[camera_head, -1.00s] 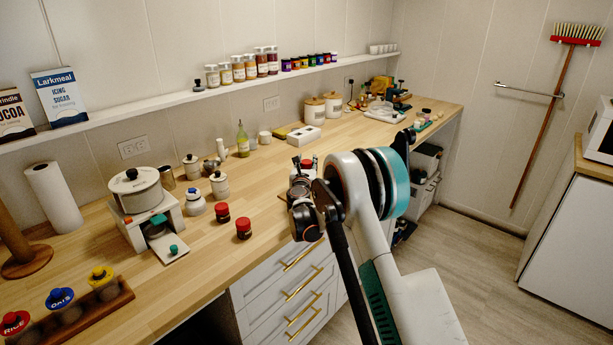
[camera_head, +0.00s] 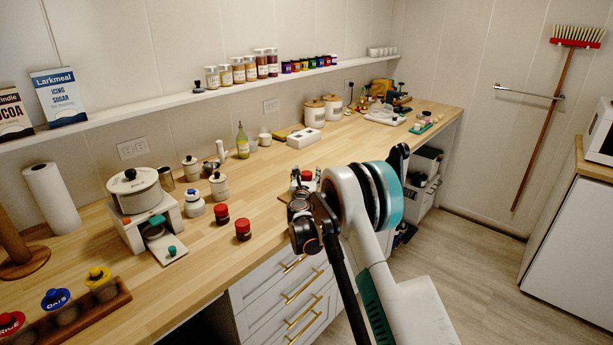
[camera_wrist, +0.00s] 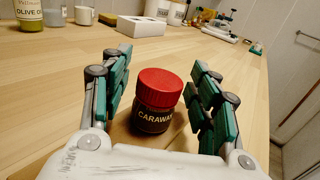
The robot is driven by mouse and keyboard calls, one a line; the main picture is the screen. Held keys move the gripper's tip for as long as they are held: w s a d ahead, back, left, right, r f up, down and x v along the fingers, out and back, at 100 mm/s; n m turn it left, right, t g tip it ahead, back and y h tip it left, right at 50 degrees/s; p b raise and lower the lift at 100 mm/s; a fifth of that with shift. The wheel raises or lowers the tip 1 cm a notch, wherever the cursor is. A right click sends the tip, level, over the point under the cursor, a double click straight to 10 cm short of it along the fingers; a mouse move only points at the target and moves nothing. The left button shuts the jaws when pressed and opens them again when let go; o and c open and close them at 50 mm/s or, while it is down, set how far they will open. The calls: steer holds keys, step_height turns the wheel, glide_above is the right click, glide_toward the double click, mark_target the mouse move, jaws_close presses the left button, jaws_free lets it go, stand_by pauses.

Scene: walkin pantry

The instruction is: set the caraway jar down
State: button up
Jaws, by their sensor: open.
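The caraway jar (camera_wrist: 155,101) is a small dark jar with a red lid and a "CARAWAY" label. In the wrist view it stands upright on the wooden counter (camera_wrist: 60,75), between the two fingers of my gripper (camera_wrist: 160,98). The fingers are apart, with a gap on each side of the jar. In the head view the jar's red lid (camera_head: 306,175) shows just above my gripper (camera_head: 301,190), near the counter's front edge; my gripper hides most of the jar there.
Two more red-lidded jars (camera_head: 222,214) (camera_head: 243,230) stand left of my gripper. Behind are an olive oil bottle (camera_head: 242,141), a white box (camera_head: 304,138) and two canisters (camera_head: 315,113). The counter around the caraway jar is clear. Drawers with brass handles (camera_head: 297,290) lie below.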

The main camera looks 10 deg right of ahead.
steer(key=shift+r, duration=0.1)
steer(key=shift+s+a+r, duration=0.1)
steer(key=shift+s, duration=0.05)
steer(key=p+v, duration=0.2)
steer(key=v, duration=0.9)
steer(key=shift+p, duration=0.4)
steer(key=shift+s+r, duration=0.15)
steer(key=shift+s, duration=0.15)
steer(key=s+d+r+m+g, duration=0.3)
steer(key=s+d+r+m, duration=0.1)
steer(key=s+r+m, duration=0.5)
steer(key=s+d+r+m+g, duration=0.3)
steer(key=s+d+r+m, duration=0.1)
steer(key=s+r+m, duration=0.45)
steer(key=s+a+f+m+g+y, duration=0.1)
steer(key=s+m, duration=0.4)
steer(key=s, duration=0.6)
steer(key=s+a+f+m+g+y, duration=0.1)
steer(key=s+m, duration=0.4)
steer(key=s, duration=0.6)
steer(key=s+a+f+m+g+y, duration=0.2)
steer(key=s+a+m+y, duration=0.1)
steer(key=s, duration=0.8)
steer(key=shift+s+a+m+y, duration=0.15)
steer(key=shift+a+m+y, duration=0.15)
steer(key=shift+a+m, duration=0.55)
